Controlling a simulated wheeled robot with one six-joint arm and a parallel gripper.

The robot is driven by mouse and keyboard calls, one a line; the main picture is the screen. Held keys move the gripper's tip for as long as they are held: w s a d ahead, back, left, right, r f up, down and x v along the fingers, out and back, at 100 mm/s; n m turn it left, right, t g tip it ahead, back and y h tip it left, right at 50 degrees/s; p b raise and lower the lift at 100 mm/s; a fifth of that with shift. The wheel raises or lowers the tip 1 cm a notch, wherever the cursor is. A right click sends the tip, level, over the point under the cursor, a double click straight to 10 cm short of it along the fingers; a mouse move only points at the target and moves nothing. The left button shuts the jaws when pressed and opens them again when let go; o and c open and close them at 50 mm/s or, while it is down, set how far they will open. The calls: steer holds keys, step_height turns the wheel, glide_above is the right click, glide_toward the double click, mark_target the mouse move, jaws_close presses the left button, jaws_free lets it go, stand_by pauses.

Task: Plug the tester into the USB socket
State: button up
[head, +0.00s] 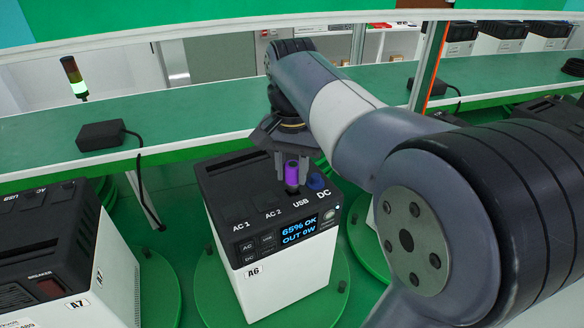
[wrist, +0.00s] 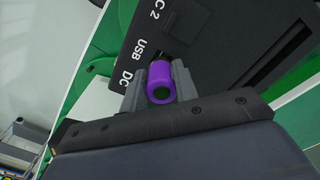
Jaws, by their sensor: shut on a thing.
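The tester is a purple cylinder (head: 291,172) with a dark lower end, held upright over the top of power station A6 (head: 262,272). My gripper (head: 292,178) is shut on it; in the wrist view both fingers (wrist: 160,84) flank the purple tester (wrist: 160,86). The tester's lower end is at the USB label (head: 301,200). The USB socket is hidden behind the tester and fingers, so I cannot tell whether the tip is in it. A blue round part (head: 316,182) is at the DC label, right of the tester. The A6 display (head: 299,229) reads "65% OK, OUT 0W".
A6 stands on a green round turntable (head: 215,301). Another station, A7 (head: 62,268), stands at the left. A black box with a cable (head: 101,135) lies on the green bench (head: 200,103) behind. A signal tower (head: 74,78) shows a green light.

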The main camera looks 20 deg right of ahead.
steer(key=shift+f+b, duration=0.65)
steer(key=shift+f, duration=0.6)
steer(key=o, duration=1.1)
step_height(320, 180, up, 11)
steer(key=shift+f, duration=0.1)
step_height(320, 180, down, 11)
steer(key=shift+r, duration=0.35)
stand_by(0.3)
stand_by(0.3)
